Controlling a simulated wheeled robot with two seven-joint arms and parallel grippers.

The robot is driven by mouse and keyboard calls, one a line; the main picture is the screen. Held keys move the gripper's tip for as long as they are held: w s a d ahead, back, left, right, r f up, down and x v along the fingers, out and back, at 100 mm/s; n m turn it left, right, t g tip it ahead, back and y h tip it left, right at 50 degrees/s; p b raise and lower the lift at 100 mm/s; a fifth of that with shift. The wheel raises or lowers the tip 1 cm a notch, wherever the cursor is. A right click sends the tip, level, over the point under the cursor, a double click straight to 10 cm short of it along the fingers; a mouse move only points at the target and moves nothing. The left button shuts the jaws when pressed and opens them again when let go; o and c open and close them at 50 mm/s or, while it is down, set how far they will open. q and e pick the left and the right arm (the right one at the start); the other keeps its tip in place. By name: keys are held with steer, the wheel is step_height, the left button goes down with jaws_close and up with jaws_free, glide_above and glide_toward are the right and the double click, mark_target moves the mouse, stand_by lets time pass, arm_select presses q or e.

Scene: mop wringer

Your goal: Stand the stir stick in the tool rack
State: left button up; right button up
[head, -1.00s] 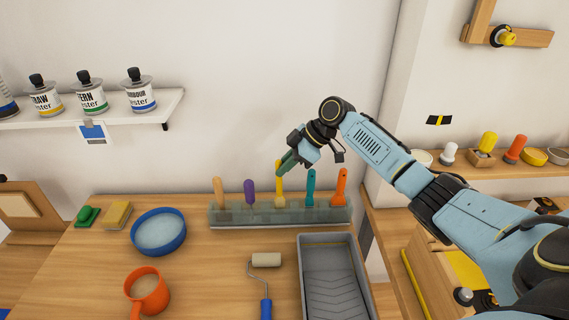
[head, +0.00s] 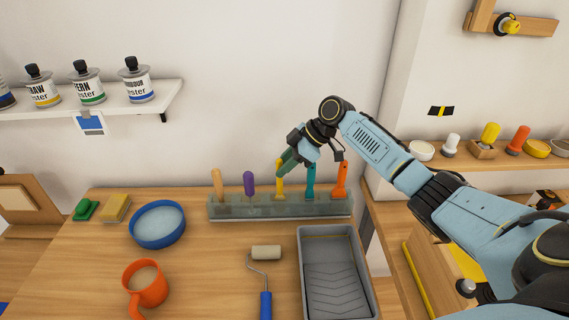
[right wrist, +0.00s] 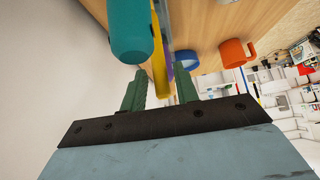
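A long translucent grey-green tool rack (head: 235,208) stands at the back of the table, with several upright tools in a row. A yellow tool (head: 280,186) stands in its middle slot, and its handle shows in the right wrist view (right wrist: 158,65). I cannot tell for sure which tool is the stir stick. My right gripper (head: 286,162) is at the top of the yellow handle. In the right wrist view its green fingers (right wrist: 160,85) are spread apart with clear gaps beside the handle. My left gripper is out of view.
A teal tool (head: 311,181) stands close to my right gripper, with an orange one (head: 341,180) beyond. Purple (head: 249,184) and tan (head: 217,184) tools stand left. A grey tray (head: 368,285), roller (head: 266,253), orange mug (head: 147,285) and blue bowl (head: 158,225) lie in front.

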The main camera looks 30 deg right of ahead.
steer(key=shift+o, duration=0.7)
steer(key=b+v, duration=0.1)
steer(key=v, duration=1.2)
steer(key=shift+r, duration=0.2)
